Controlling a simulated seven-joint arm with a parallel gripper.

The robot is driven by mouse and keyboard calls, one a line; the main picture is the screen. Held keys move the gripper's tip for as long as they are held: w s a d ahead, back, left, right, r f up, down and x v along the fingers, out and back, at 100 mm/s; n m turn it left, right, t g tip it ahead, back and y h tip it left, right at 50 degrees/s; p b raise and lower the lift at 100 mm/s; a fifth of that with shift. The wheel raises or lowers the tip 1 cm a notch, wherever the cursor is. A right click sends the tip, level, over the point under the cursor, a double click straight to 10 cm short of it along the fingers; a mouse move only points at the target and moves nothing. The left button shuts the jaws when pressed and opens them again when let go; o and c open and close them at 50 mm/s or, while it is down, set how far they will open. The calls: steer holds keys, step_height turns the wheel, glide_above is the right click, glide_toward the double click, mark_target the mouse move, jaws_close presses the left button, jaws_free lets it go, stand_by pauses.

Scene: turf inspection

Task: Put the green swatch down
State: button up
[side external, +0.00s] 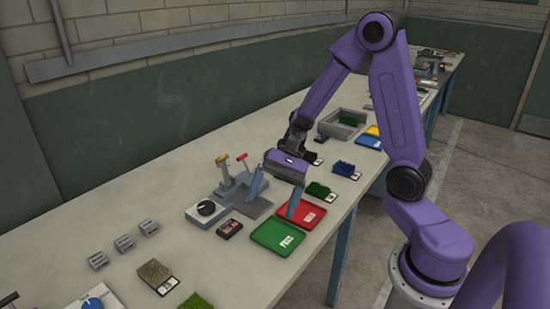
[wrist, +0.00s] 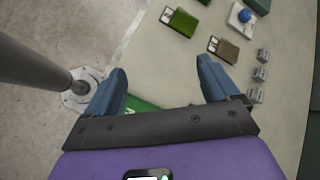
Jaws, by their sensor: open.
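My gripper (side external: 269,209) is open, its blue fingers apart above the grey fixture and the red tray (side external: 311,216). It also shows in the wrist view (wrist: 161,66), with nothing held between the fingers. A green turf swatch (side external: 196,302) lies at the bottom edge of the side view; a green labelled swatch (wrist: 181,22) shows whole in the wrist view. A darker green swatch (side external: 317,188) lies on a labelled card behind the red tray. I cannot tell which is the task's swatch. The green tray (side external: 278,238) is on the bench near the fingers, with a corner in the wrist view (wrist: 140,104).
A grey fixture with levers (side external: 228,180), a dial box (side external: 207,211) and a small dark device (side external: 230,229) stand close to my gripper. A brown swatch (side external: 155,273), a blue swatch (side external: 344,168) and small grey blocks (side external: 124,243) lie around. Bare bench runs along the wall.

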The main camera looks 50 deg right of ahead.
steer(key=w+d+f+m+t, duration=0.3)
steer(key=w+d+m+t, duration=0.7)
steer(key=w+d+m, duration=0.5)
steer(key=s+d+f+m+t+h, duration=0.1)
steer(key=d+f+m+h, duration=0.1)
steer(key=d, duration=0.5)
steer(key=s+d+f+m+t+h, duration=0.2)
steer(key=d+m+h, duration=0.2)
steer(key=d, duration=0.4)
steer(key=s+d+f+m+t+h, duration=0.2)
steer(key=d+m, duration=0.3)
steer(key=d, duration=0.3)
steer(key=shift+d+h, duration=0.1)
steer(key=shift+h, duration=0.6)
steer(key=x, duration=1.2)
steer(key=shift+d+x, duration=0.2)
steer(key=shift+x, duration=1.1)
steer(key=shift+d+x, duration=0.15)
steer(key=shift+x, duration=1.15)
steer(key=shift+r, duration=0.1)
steer(key=c, duration=1.1)
steer(key=shift+r, duration=0.1)
